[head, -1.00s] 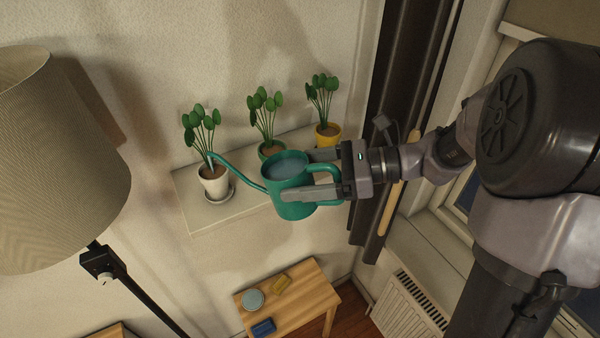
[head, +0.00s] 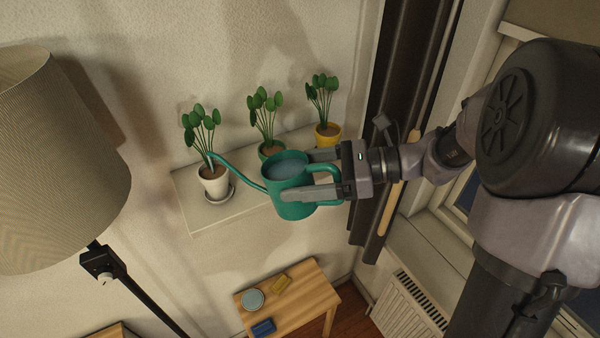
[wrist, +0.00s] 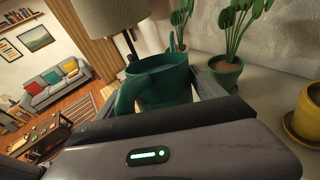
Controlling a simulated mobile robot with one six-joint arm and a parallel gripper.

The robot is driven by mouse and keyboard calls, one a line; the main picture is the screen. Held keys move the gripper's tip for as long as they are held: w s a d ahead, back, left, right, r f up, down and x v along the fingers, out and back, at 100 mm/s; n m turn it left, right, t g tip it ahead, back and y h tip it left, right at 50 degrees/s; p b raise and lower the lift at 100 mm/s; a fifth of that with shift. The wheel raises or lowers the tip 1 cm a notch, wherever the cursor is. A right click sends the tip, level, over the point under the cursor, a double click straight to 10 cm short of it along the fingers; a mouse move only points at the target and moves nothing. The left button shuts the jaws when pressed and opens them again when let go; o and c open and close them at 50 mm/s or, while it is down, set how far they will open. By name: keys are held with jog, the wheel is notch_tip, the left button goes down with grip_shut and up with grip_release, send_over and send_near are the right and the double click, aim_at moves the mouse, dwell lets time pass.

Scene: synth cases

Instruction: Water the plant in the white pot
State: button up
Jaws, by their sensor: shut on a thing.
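A green watering can (head: 290,195) with water in it is held by my gripper (head: 312,174), which is shut on its body with a finger on each side. The can looks roughly upright. Its long spout reaches left, with the tip over the white pot (head: 214,182), in front of the plant's stems. The plant (head: 200,128) in that pot has round green leaves. The white pot stands on a saucer at the left of the wall shelf. In the wrist view the can (wrist: 163,82) shows from its handle side. I cannot tell whether water is flowing.
The shelf (head: 235,216) also bears a plant in a green pot (head: 264,152), partly behind the can, and one in a yellow pot (head: 327,136). A lamp shade (head: 60,165) stands at the left. A small wooden table (head: 307,303) is below.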

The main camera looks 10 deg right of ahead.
jog(key=shift+r+h+p, duration=0.4)
jog(key=shift+r+p, duration=0.45)
jog(key=shift+p, duration=0.6)
